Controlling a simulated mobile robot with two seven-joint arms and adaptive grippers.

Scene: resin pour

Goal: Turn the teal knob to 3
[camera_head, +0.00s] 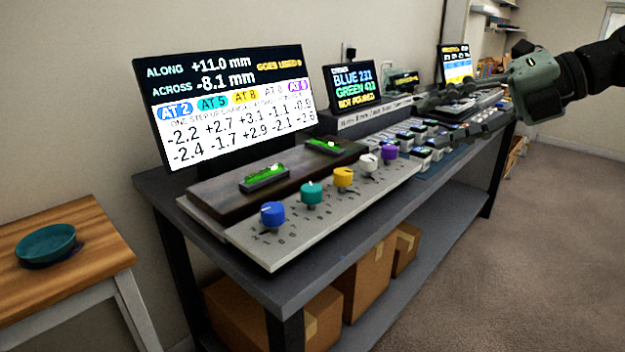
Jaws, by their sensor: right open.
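The teal knob (312,194) stands on a light grey panel (283,250) at the front of the bench, between the blue knob (272,214) and the yellow knob (343,178). The big screen (228,104) shows a teal label reading AT 5. The knob's own pointer is too small to read against its scale. My right gripper (428,122) reaches in from the right, open and empty, over the far part of the bench, well away from the teal knob. My left gripper is not in view.
A white knob (368,164) and a purple knob (389,153) complete the row. Two green levels sit on the dark board (226,190) behind. A smaller screen (352,86) stands farther back. A teal dish (47,245) lies on a wooden table. Boxes fill the lower shelf.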

